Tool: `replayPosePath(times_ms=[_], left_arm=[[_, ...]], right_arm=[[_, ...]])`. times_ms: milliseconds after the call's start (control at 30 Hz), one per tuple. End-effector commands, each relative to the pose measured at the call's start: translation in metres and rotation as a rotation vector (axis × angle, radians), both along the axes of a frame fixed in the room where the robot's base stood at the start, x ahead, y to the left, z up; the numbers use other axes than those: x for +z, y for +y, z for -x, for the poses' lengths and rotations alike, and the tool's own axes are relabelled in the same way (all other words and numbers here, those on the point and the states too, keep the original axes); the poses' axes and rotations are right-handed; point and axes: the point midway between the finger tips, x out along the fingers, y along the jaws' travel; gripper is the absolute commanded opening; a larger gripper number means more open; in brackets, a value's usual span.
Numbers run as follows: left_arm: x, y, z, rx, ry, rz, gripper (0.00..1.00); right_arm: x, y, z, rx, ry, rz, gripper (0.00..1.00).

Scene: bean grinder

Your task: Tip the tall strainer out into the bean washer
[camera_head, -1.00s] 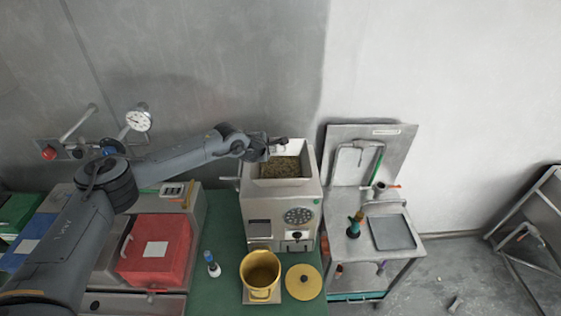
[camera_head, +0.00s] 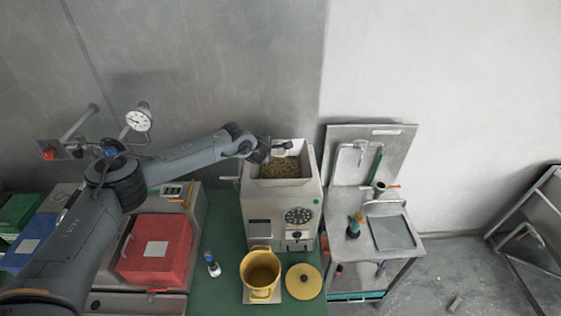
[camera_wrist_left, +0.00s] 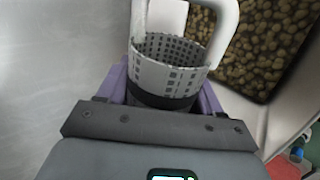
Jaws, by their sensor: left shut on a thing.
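The tall strainer (camera_wrist_left: 172,62) is a light grey perforated cylinder with a dark band and a white loop handle. My left gripper (camera_wrist_left: 160,98) is shut on it in the left wrist view. The strainer's inner wall shows, but its bottom is hidden. In the head view the left gripper (camera_head: 270,147) is over the back left of a pale machine (camera_head: 308,222), seemingly the bean washer. The strainer is small and hard to make out there. Brown beans (camera_head: 280,168) lie in the open top; they also show beside the strainer in the left wrist view (camera_wrist_left: 262,45). My right gripper is out of view.
A yellow pot (camera_head: 260,273) and round yellow lid (camera_head: 303,281) are in front of the machine. A metal side table (camera_head: 372,205) is right. A wall is close behind.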

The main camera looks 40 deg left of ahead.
Motion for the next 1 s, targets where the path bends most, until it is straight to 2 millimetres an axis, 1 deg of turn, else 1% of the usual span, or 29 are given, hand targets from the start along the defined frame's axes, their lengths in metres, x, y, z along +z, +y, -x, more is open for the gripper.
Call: replayPosePath(times_ms=[1000], left_arm=[[0.0064,-0.0027,-0.0017,0.000,0.074,-0.117,0.16]], right_arm=[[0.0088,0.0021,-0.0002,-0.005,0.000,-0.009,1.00]])
